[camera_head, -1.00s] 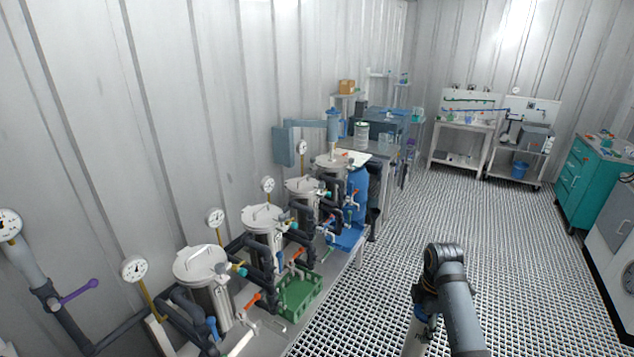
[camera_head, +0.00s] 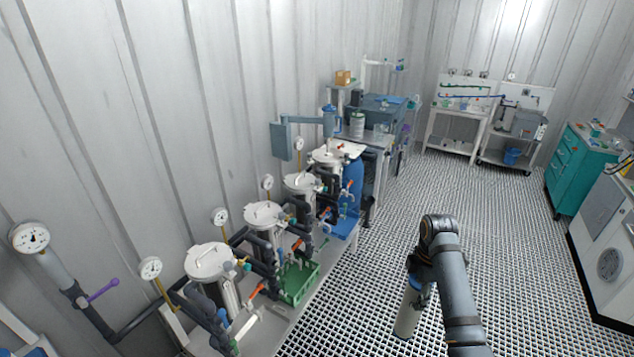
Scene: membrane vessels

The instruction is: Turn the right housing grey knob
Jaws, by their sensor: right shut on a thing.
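Several steel lidded vessels stand in a row along the left wall. The nearest (camera_head: 211,262) and the farthest, rightmost one (camera_head: 328,156) both show, with dark pipes and coloured levers in front. I cannot make out a grey knob or tell which thing is the right housing. My right arm comes in from the bottom right, and my right gripper (camera_head: 416,279) points down over the grid floor. It is shut on a pale cylinder (camera_head: 408,314) with blue near its top, well apart from the vessels. The fingers are small and dark. My left gripper is not in view.
A green crate (camera_head: 299,283) sits beside the vessels. Gauges line the wall. Benches with panels (camera_head: 463,112) stand at the back, and a teal cabinet (camera_head: 572,165) and a white machine (camera_head: 612,255) at the right. The grid floor (camera_head: 400,200) between is clear.

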